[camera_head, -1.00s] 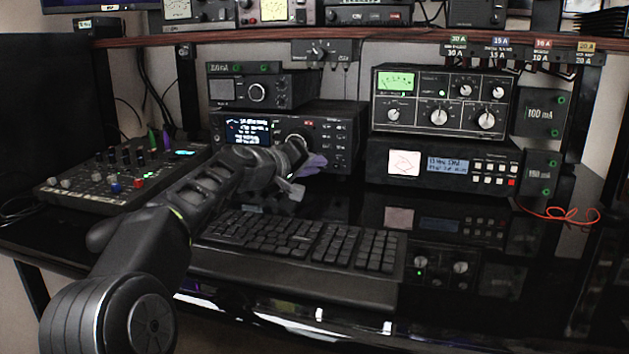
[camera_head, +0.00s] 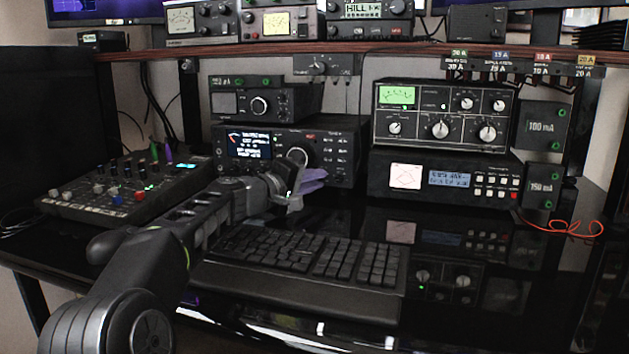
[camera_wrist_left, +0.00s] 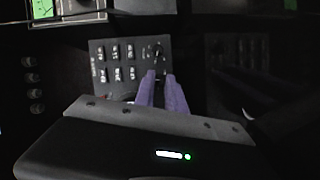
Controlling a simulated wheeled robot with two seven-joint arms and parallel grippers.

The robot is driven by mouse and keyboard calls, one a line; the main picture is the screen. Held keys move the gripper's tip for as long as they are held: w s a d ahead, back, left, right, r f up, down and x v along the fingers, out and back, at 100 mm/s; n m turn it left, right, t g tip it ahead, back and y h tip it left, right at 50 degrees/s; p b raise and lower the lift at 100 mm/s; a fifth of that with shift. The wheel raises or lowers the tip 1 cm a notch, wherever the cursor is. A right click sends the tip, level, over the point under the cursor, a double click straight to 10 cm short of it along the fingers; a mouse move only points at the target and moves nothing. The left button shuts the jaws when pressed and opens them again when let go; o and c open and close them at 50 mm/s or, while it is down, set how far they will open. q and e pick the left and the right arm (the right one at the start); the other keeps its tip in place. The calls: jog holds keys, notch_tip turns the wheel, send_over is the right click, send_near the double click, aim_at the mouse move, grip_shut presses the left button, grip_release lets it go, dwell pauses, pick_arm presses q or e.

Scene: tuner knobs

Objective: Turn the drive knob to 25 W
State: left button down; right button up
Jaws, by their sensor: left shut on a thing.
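The black transceiver (camera_head: 345,155) stands on the desk below a smaller unit, with a lit display (camera_head: 249,144) and a large round dial (camera_head: 298,157). My left gripper (camera_head: 324,178) is at the lower right part of its front, right of and below the dial. In the left wrist view its two purple fingers (camera_wrist_left: 160,76) reach the lower right of the button panel (camera_wrist_left: 112,60), close together. They are shut on a small knob, taken as the drive knob, which the fingers hide. Its label and setting cannot be read. My right gripper is not in view.
A keyboard (camera_head: 305,262) lies in front of the transceiver, below my left arm. A small mixer (camera_head: 125,190) with knobs stands at the left. A tuner with a meter (camera_head: 443,115) sits on another unit (camera_head: 443,179) at the right. The glossy desk right of the keyboard is clear.

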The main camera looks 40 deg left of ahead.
pick_arm(q)
jog(key=c, duration=1.4)
grip_release()
jog(key=shift+r+m, duration=0.1)
jog(key=shift+m, duration=0.2)
